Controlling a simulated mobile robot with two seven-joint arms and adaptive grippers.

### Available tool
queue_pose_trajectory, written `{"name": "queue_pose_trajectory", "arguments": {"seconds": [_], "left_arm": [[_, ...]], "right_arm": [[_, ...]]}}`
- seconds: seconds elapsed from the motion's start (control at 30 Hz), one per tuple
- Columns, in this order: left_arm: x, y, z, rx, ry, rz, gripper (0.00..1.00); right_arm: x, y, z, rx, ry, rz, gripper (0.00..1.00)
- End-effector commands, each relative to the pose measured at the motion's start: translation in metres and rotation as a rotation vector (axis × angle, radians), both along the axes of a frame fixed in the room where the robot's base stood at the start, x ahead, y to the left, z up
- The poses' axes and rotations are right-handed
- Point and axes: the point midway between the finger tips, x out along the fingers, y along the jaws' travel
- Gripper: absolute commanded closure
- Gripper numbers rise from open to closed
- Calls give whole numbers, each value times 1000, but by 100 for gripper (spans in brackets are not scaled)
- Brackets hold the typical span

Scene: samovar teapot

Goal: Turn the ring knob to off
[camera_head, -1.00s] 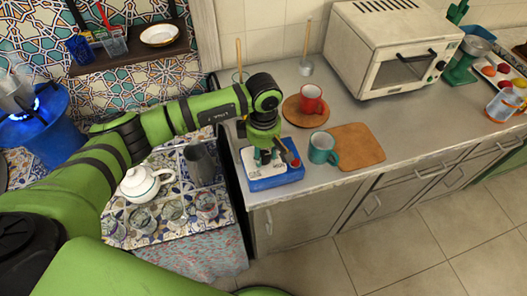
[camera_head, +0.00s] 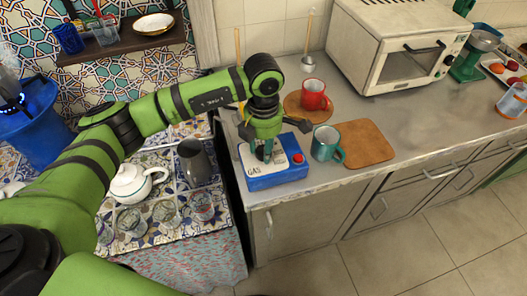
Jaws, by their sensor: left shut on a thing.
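A blue box with a white top marked GAS (camera_head: 277,183) sits at the left end of the grey counter. A small red round piece (camera_head: 298,158) shows at the right of its top. My left gripper (camera_head: 264,153) points down at the middle of the box top. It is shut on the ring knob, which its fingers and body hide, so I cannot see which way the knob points. My right gripper is not in view.
A teal mug (camera_head: 324,143) and a wooden board (camera_head: 365,143) stand just right of the box. A red mug (camera_head: 314,95) and a toaster oven (camera_head: 395,50) are behind. A white teapot (camera_head: 130,183), grey pitcher (camera_head: 195,162) and glasses (camera_head: 165,212) stand left on tiles.

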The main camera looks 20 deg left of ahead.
Motion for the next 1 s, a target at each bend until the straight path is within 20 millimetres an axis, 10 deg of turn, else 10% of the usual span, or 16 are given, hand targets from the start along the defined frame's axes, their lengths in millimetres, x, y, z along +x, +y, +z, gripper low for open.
{"name": "queue_pose_trajectory", "arguments": {"seconds": [1.0], "left_arm": [[-2,0,-3,2,5,747,93]], "right_arm": [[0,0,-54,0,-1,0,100]]}}
